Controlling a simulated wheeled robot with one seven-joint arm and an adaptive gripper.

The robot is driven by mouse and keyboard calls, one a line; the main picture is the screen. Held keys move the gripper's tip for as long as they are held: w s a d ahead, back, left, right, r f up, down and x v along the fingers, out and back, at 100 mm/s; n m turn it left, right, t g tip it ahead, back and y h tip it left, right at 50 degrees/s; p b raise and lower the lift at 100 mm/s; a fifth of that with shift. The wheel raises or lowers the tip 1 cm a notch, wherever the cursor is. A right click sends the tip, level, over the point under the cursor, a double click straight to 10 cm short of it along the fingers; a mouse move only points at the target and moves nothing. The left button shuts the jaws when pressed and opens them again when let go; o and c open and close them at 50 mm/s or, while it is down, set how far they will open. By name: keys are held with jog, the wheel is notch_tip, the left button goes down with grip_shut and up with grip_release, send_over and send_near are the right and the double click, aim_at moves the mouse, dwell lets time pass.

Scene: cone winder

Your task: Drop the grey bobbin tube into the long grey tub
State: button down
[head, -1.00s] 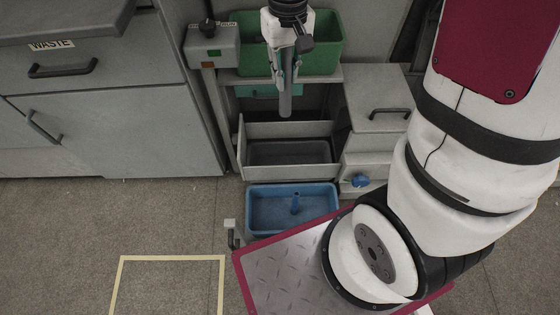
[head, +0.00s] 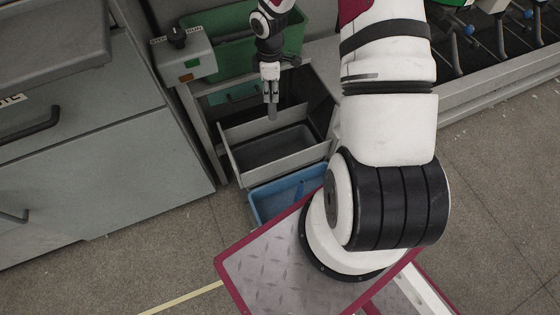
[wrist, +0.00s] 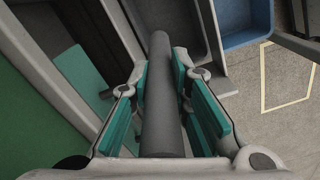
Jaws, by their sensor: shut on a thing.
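The grey bobbin tube (head: 272,111) hangs upright from my gripper (head: 270,82) in the head view, its lower end free. In the wrist view, the teal-padded fingers of my gripper (wrist: 163,88) are shut on the tube (wrist: 160,95), which points away between them. The long grey tub (head: 281,148) sits in the pulled-out drawer. In the head view the tube's lower end shows just above the tub's back edge; the exact height gap is hard to tell. Part of the tub (wrist: 172,22) shows beyond the tube in the wrist view.
The drawer's pale front panel (head: 275,163) stands before the tub. A blue tub (head: 268,201) with a blue tube lies below it. A green bin (head: 285,38) is on the shelf above, behind my gripper. A switch box (head: 183,58) stands to the left.

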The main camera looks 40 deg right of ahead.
notch_tip(320, 180, down, 26)
jog(key=s+d+n+b, duration=0.1)
jog(key=n+b, duration=0.4)
jog(key=n, duration=0.2)
jog(key=shift+s+d, duration=0.25)
jog(key=shift+d, duration=0.15)
jog(key=c, duration=1.4)
grip_release()
jog(key=shift+r, duration=0.1)
notch_tip(320, 180, up, 12)
jog(key=shift+f, duration=0.1)
